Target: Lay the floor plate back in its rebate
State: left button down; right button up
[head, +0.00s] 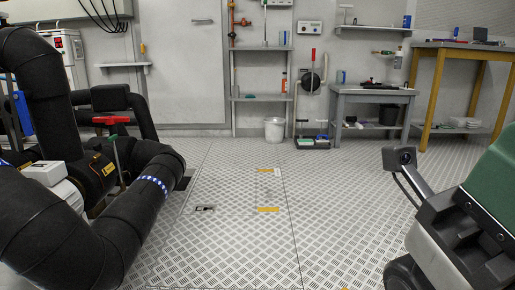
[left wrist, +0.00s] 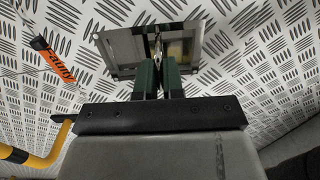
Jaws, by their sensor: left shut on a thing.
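In the left wrist view my left gripper (left wrist: 159,62) has its two green fingers close together at a grey square recessed pull (left wrist: 122,50). The fingers are shut on the pull's bar, which their tips partly hide. Tread-patterned metal of the floor plate (left wrist: 225,62) surrounds the pull. I cannot tell the plate's edges or height there. In the head view the tread-plate floor has a small recessed pull (head: 204,209), with a yellow mark (head: 268,210) to its right and another behind. My left gripper cannot be made out in the head view. My right gripper is not in view.
Thick black pipes (head: 150,205) with a red valve handle (head: 110,120) crowd the left. A white bucket (head: 274,130), a grey bench (head: 372,98) and a yellow-legged table (head: 430,97) stand at the back. The middle floor is clear. An orange tag (left wrist: 58,66) shows in the wrist view.

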pick_arm(q)
jog(key=shift+f, duration=2.05)
dwell(6.0)
